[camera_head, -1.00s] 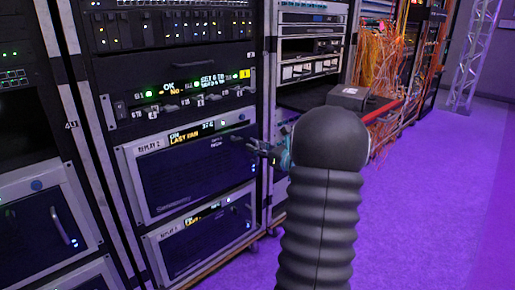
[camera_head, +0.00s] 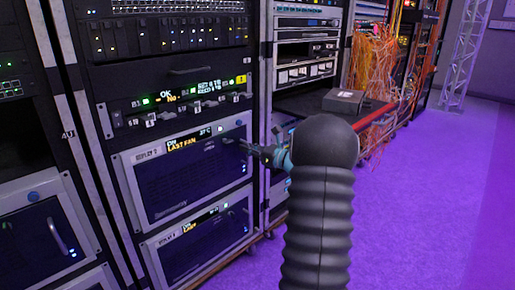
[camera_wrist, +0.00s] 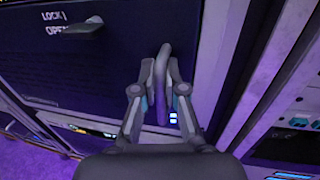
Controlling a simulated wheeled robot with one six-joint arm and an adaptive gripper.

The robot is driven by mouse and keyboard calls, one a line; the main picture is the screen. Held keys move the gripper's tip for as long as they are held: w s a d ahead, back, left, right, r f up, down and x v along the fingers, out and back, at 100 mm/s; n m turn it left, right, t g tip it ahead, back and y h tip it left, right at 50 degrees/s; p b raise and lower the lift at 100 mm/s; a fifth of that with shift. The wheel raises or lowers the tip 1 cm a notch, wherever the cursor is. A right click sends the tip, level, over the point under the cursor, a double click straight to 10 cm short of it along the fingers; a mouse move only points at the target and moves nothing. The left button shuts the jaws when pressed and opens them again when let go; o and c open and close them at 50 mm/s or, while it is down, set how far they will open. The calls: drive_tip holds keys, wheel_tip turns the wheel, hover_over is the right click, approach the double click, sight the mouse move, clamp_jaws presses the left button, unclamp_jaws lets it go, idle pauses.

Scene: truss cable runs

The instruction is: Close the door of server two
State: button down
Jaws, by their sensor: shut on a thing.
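The server labelled what looks like REPLAY 2 (camera_head: 180,180) is a grey-framed unit with a dark front door and a small lit display at its top, in the middle of the rack. My gripper (camera_head: 240,146) reaches its right edge from the right. In the wrist view, my gripper (camera_wrist: 161,75) is shut on a slim upright handle (camera_wrist: 163,55), with one finger on each side. The dark door panel (camera_wrist: 70,70) carries LOCK/OPEN lettering and a small lever (camera_wrist: 83,30). The door looks nearly flush with its frame; whether a small gap remains I cannot tell.
A similar server (camera_head: 205,243) sits directly below. A switch panel (camera_head: 175,105) is above. To the right, a pulled-out shelf holds a dark box (camera_head: 343,102), near hanging orange cables (camera_head: 375,62). Purple floor (camera_head: 425,210) is open on the right.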

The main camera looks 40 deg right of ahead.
drive_tip(key=shift+w+r, duration=0.2)
drive_tip(key=c, duration=1.2)
unclamp_jaws()
drive_tip(key=shift+w+f, duration=0.1)
drive_tip(key=shift+w, duration=0.05)
drive_tip(key=v, duration=1.2)
drive_tip(key=shift+f, duration=0.1)
